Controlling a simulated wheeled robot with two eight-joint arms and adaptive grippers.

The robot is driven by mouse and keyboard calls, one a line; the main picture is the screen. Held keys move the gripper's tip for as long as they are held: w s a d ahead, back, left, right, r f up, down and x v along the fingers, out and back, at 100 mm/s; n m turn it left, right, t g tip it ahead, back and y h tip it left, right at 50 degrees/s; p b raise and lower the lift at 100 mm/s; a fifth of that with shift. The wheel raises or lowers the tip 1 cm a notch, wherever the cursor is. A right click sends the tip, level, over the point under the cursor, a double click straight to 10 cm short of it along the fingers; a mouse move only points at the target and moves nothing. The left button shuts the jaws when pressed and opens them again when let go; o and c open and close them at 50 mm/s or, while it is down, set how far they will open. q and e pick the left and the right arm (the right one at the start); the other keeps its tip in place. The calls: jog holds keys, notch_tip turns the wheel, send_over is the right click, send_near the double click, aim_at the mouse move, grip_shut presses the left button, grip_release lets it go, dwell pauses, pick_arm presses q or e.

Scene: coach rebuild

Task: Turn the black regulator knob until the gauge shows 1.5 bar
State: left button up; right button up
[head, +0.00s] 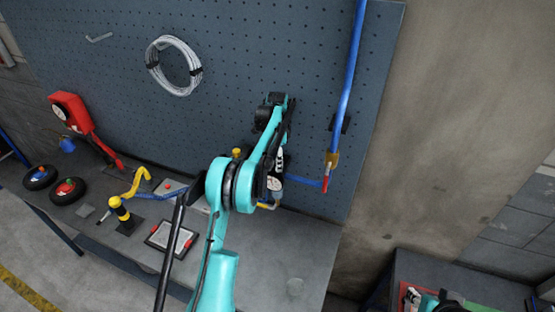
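A small gauge with a white round face (274,184) sits low on the pegboard, partly covered by my teal arm. Its needle is too small to read. The black regulator knob cannot be made out and may be hidden behind the arm. My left arm rises from the bottom middle, bends over the bench and reaches the pegboard. Its gripper (279,160) appears to be close above the gauge, mostly hidden by the forearm. I cannot tell whether it is open or shut, or whether it touches the regulator. My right gripper cannot be made out.
A blue hose (303,181) runs from the gauge to a blue pipe (347,85) with a brass fitting (331,160). A framed tablet (172,238), a yellow-black post (122,214) and two black wheels (68,190) lie left.

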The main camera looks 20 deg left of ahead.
pick_arm(q)
jog(key=c, duration=1.2)
jog(key=shift+o, duration=0.2)
